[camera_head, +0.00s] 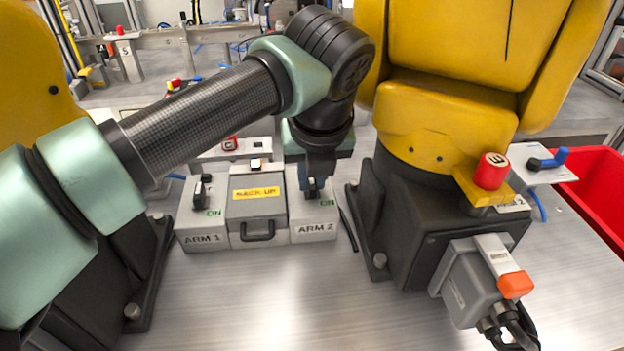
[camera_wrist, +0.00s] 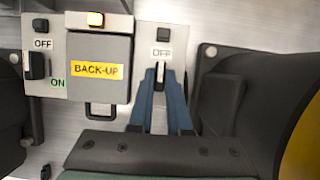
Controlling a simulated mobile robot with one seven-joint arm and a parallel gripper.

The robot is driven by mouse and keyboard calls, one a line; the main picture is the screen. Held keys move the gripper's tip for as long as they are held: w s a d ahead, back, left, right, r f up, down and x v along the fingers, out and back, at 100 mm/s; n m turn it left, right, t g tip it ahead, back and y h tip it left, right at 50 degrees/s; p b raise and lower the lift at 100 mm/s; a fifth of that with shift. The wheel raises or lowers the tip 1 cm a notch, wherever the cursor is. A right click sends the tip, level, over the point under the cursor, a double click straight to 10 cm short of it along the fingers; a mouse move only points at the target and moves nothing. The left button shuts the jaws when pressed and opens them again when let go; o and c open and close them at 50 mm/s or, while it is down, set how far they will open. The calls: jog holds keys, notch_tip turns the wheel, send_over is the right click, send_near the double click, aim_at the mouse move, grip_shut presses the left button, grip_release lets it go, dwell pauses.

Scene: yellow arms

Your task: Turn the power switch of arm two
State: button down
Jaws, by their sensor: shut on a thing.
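The grey ARM 2 panel (camera_head: 316,228) is the right part of the switch box on the metal table. It also shows in the wrist view (camera_wrist: 152,34), with an OFF label above the switch. My gripper (camera_head: 314,186) reaches down over this panel. In the wrist view its blue fingers (camera_wrist: 160,78) are shut on the dark arm two power switch (camera_wrist: 160,74), one on each side. Only a small part of the switch shows between the fingertips. A green ON label is partly visible beside the gripper in the head view.
The BACK-UP box (camera_head: 256,208) with a handle is left of the ARM 2 panel, then the ARM 1 panel (camera_head: 204,222) with its black switch (camera_head: 201,190). Yellow robot arms stand on both sides; the right one (camera_head: 430,130) is close. The front table is clear.

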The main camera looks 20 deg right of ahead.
dwell(0.3)
jog(key=c, duration=0.9)
grip_release()
jog(key=shift+o, duration=0.2)
jog(key=p+v, duration=0.1)
jog(key=v, duration=1.2)
